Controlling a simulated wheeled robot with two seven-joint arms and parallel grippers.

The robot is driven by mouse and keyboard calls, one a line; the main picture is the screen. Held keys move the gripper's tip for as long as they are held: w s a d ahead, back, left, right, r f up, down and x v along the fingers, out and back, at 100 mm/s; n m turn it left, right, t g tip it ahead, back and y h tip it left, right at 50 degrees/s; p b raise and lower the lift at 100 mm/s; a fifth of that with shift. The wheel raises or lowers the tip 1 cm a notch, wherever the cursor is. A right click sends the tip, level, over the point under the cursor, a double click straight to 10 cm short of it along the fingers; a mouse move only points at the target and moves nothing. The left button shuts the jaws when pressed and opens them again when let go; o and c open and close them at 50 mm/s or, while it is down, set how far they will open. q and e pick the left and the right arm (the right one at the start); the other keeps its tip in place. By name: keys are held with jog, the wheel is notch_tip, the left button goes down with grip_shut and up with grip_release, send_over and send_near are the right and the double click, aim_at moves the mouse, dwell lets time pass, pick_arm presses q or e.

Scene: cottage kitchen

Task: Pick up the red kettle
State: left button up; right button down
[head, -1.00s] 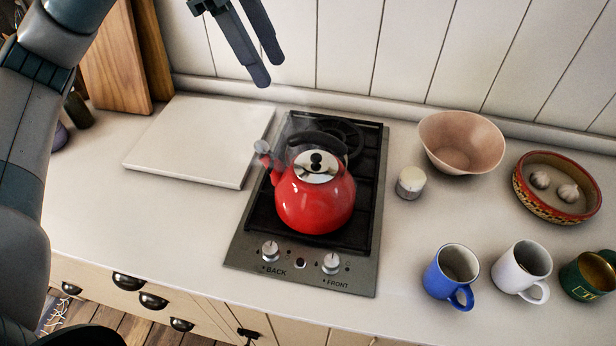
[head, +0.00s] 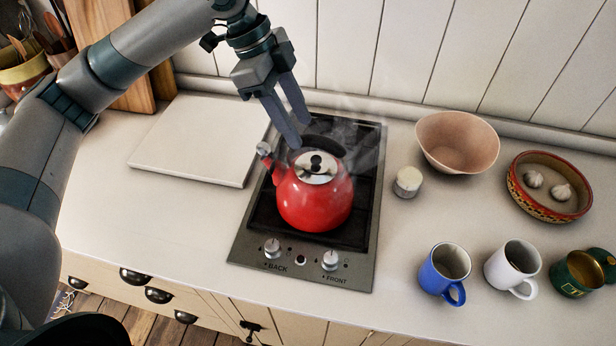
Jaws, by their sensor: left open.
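The red kettle (head: 314,203) stands upright on the two-burner gas hob (head: 350,265), over its front part, with its spout to the left and a silver lid with a black knob. Steam shows around it. Its black handle (head: 322,142) arches behind the lid and is partly hidden by my fingers. My left gripper (head: 301,134) is open and points down at the handle from above and behind. One fingertip appears at the handle's left end; I cannot tell whether it touches. My right gripper is not in view.
A white board (head: 200,140) lies left of the hob. To the right stand a small white-lidded jar (head: 407,182), a pink bowl (head: 457,143), a patterned dish (head: 548,187) with garlic, a blue mug (head: 444,272), a white mug (head: 513,268) and a green mug (head: 580,272).

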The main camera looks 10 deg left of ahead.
aim_at(306, 136)
pick_arm(q)
jog(key=shift+d+f+p, duration=0.3)
jog(key=shift+f+p, duration=0.05)
jog(key=shift+p, duration=0.15)
jog(key=p+x, duration=0.1)
jog(key=x, duration=0.2)
jog(key=shift+w+d, duration=0.1)
jog(key=shift+w, duration=0.05)
jog(key=shift+d+f+p, duration=0.15)
jog(key=shift+f+p, duration=0.2)
jog(key=shift+f, duration=0.2)
grip_shut()
dwell(0.9)
